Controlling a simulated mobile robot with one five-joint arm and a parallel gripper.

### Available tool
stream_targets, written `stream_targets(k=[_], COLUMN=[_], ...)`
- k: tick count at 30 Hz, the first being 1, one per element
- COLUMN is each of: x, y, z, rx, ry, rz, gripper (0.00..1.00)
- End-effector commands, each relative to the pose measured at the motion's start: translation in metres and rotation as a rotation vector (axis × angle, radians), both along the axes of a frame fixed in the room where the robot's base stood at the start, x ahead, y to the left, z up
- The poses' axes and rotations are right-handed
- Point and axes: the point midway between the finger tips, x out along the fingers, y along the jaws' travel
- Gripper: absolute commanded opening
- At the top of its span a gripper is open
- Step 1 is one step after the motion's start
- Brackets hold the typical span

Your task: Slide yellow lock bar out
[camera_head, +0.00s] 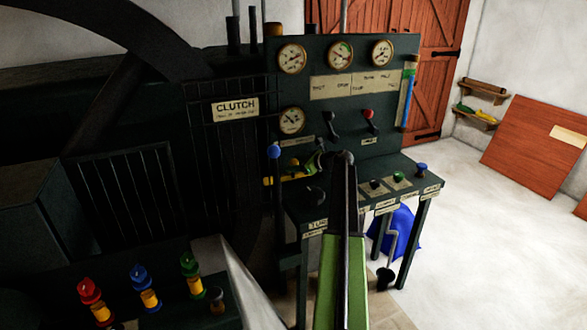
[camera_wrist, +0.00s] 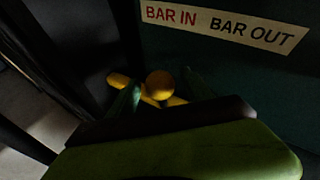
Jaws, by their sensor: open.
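The yellow lock bar (camera_head: 268,181) lies on the left side of the dark control stand, by the barred clutch guard. In the wrist view the bar (camera_wrist: 118,79) runs across behind my fingers, with a round yellow-orange knob (camera_wrist: 160,83) on it. My gripper (camera_wrist: 160,79) is open, one green finger on each side of the knob. I cannot tell whether either finger touches it. In the head view my gripper (camera_head: 315,164) is at the bar's right part and partly hides it. A label reading BAR IN, BAR OUT (camera_wrist: 225,25) is on the panel above.
A blue-knobbed lever (camera_head: 274,153) stands just left of my gripper. Gauges (camera_head: 340,55) and levers (camera_head: 368,117) are on the upright panel behind. Small knobs (camera_head: 398,176) sit on the stand's right shelf. Open floor (camera_head: 500,220) lies to the right.

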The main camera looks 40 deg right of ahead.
Motion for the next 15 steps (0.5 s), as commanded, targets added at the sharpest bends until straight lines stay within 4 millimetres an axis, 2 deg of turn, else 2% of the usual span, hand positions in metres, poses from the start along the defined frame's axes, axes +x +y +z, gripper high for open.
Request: stream_targets(k=[9,15], x=[0.0041,0.0042], y=[0.0013,0.0015], z=[-0.0009,-0.0009], rx=[0.000,0.000], ry=[0.000,0.000], rz=[0.000,0.001], gripper=[0.59,0.32])
